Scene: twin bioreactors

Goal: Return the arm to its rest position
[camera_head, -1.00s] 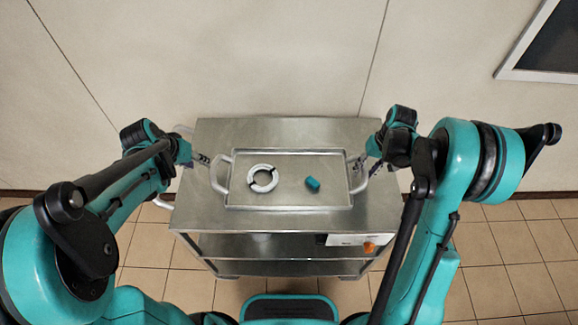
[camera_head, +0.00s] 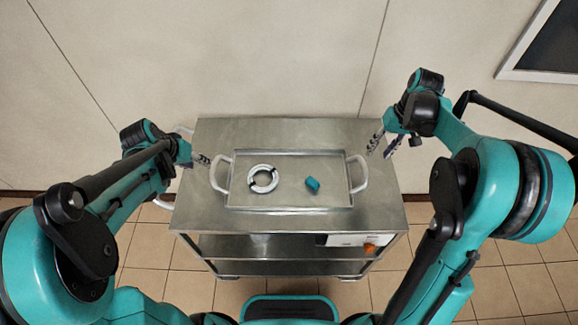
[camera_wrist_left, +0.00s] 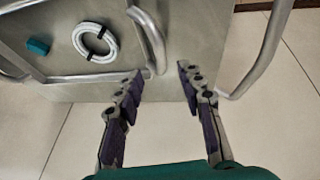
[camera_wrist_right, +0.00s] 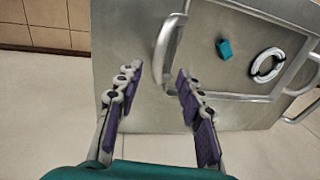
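My right gripper (camera_head: 380,146) is open and empty, above the right edge of the steel cart, beyond the tray's right handle (camera_head: 358,173). In the right wrist view its two fingers (camera_wrist_right: 153,88) stand apart with nothing between them, and the handle is near the right finger. My left gripper (camera_head: 205,161) is at the cart's left side, close to the tray's left handle (camera_head: 219,174). In the left wrist view its fingers (camera_wrist_left: 160,80) are apart and empty, with the handle in front of them.
A metal tray (camera_head: 290,196) lies on the cart top (camera_head: 300,135). It holds a white ring (camera_head: 263,179) with dark marks and a small teal block (camera_head: 312,185). The cart's own push handle (camera_wrist_left: 262,55) is near my left gripper. A wall stands behind the cart.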

